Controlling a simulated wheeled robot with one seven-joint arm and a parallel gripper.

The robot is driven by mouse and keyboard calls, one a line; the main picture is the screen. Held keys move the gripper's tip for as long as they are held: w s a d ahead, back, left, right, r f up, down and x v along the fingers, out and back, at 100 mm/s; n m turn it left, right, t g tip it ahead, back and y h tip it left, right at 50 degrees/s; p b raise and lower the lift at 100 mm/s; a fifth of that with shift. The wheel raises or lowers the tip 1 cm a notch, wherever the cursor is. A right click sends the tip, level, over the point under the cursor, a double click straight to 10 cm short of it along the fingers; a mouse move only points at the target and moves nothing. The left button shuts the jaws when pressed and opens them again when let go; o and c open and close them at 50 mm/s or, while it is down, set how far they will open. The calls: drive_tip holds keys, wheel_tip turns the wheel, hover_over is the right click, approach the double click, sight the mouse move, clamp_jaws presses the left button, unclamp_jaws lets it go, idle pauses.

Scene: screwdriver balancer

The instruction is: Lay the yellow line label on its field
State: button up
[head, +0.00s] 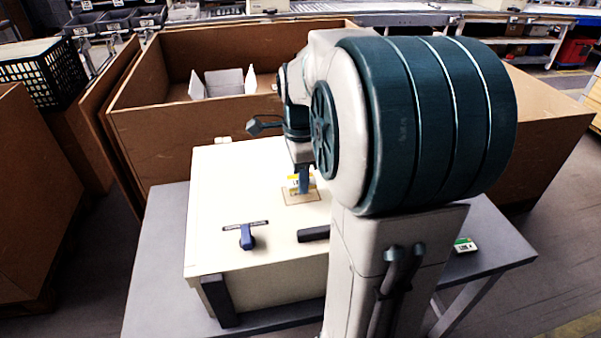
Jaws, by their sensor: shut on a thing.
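The yellow line label (293,183), yellow and white, is held at the tips of my gripper (303,185). It stands over a tan rectangular field (298,198) on the top of a cream box (215,200). My gripper points down and is shut on the label. The label appears tilted up rather than flat; I cannot tell whether its lower edge touches the field. My arm hides the right part of the box top.
The box stands on a grey table (155,270). A blue-handled knob (247,237) and a black handle (314,233) sit on the box. A small green and white item (464,245) lies on the table at right. A large brown crate (165,140) stands behind.

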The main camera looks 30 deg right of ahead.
drive_tip(key=shift+f+b, duration=0.45)
drive_tip(key=shift+f, duration=0.3)
drive_tip(key=shift+f+b, duration=0.3)
drive_tip(key=shift+f, duration=0.15)
idle(0.4)
drive_tip(key=o, duration=1.1)
drive_tip(key=shift+o, duration=0.2)
wheel_tip(320, 180, up, 14)
drive_tip(key=p, duration=0.1)
drive_tip(key=shift+a+f, duration=0.1)
